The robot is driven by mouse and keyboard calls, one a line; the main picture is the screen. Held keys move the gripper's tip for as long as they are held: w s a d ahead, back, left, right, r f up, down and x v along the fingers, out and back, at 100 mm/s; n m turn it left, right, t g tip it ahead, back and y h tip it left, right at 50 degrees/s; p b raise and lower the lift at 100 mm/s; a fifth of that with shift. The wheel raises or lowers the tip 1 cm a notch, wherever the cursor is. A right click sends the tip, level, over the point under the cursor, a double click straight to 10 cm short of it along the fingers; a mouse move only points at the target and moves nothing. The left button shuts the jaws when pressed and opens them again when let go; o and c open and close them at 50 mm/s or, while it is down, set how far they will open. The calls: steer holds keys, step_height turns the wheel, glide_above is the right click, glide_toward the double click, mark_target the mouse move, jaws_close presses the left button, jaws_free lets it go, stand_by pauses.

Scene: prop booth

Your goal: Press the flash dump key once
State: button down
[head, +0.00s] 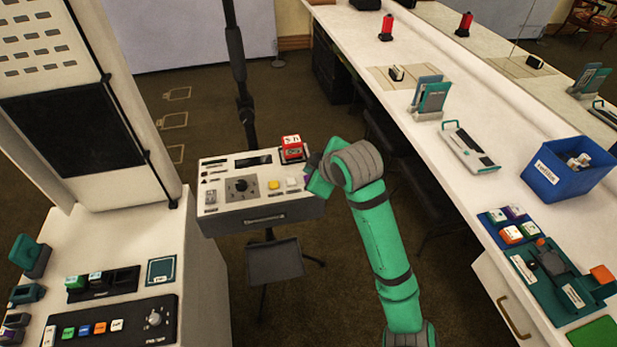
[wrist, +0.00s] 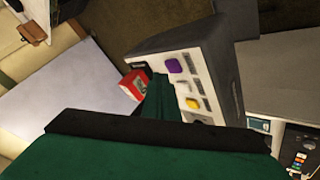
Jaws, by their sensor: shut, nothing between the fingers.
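The flash unit (head: 240,213) is a pale box on a stand, with a dark dial (head: 241,187), a yellow key (head: 273,184) and a white key (head: 292,182) on its sloping top. In the wrist view the same unit shows a purple key (wrist: 174,66) and the yellow key (wrist: 193,103). I cannot read which key is the flash dump key. My gripper (head: 311,174) is shut and empty at the unit's right end. In the wrist view its fingertips (wrist: 158,84) are beside the keys; I cannot tell whether they touch the panel.
A red block (head: 291,149) with a white label sits at the unit's back right corner, close to my fingers. A dark pole (head: 238,70) stands behind the unit. A control desk (head: 110,325) is at left. A long white counter (head: 470,110) runs along the right.

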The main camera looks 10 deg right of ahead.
step_height(320, 180, up, 5)
stand_by(0.7)
stand_by(0.7)
